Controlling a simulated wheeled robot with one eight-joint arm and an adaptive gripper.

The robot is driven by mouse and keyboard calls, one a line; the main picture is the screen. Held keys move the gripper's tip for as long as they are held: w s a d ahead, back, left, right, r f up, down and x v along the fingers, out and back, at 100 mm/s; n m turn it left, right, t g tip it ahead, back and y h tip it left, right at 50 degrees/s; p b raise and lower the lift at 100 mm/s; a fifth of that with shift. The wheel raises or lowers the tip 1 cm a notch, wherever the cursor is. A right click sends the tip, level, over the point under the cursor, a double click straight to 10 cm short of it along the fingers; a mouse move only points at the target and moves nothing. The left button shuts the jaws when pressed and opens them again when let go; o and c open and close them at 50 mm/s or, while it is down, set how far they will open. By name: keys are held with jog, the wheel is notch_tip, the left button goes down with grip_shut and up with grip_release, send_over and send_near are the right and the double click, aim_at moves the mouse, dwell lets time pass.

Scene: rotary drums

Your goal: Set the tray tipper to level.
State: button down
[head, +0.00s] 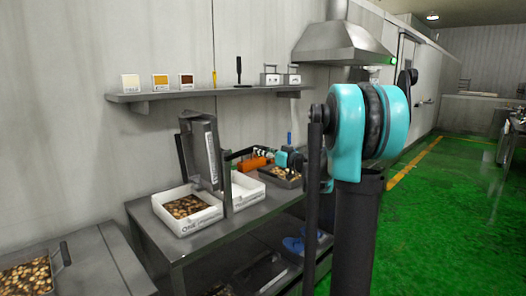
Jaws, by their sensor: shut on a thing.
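The tray tipper (203,150) stands on the metal bench, its grey tray tilted up steeply, almost upright, between two dark side posts. A white box (190,226) holding brown nut-like pieces sits below its left side. My gripper (236,155) is small and dark in the head view, just right of the tilted tray, at the top of the right post. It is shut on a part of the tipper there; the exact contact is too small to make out. My teal and black arm fills the right of centre and hides part of the bench.
A second white box (246,190) and a grey tray of pieces (281,176) stand to the right on the bench (180,252). An orange item (252,164) lies behind my gripper. A wall shelf (205,93) runs above. Green floor is open at right.

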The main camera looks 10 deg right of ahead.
jog(key=shift+s+a+f+m, duration=1.2)
jog(key=shift+a+f+m, duration=0.35)
jog(key=shift+f+m, duration=3.55)
jog(key=s+a+f+m, duration=0.3)
jog(key=s+a+m, duration=0.2)
jog(key=a+m, duration=0.2)
jog(key=shift+s+a+f+m, duration=0.15)
jog(key=shift+f+m, duration=0.2)
jog(key=shift+m, duration=0.45)
jog(key=shift+s+a, duration=0.1)
jog(key=c, duration=1.1)
grip_release()
jog(key=v, duration=1.2)
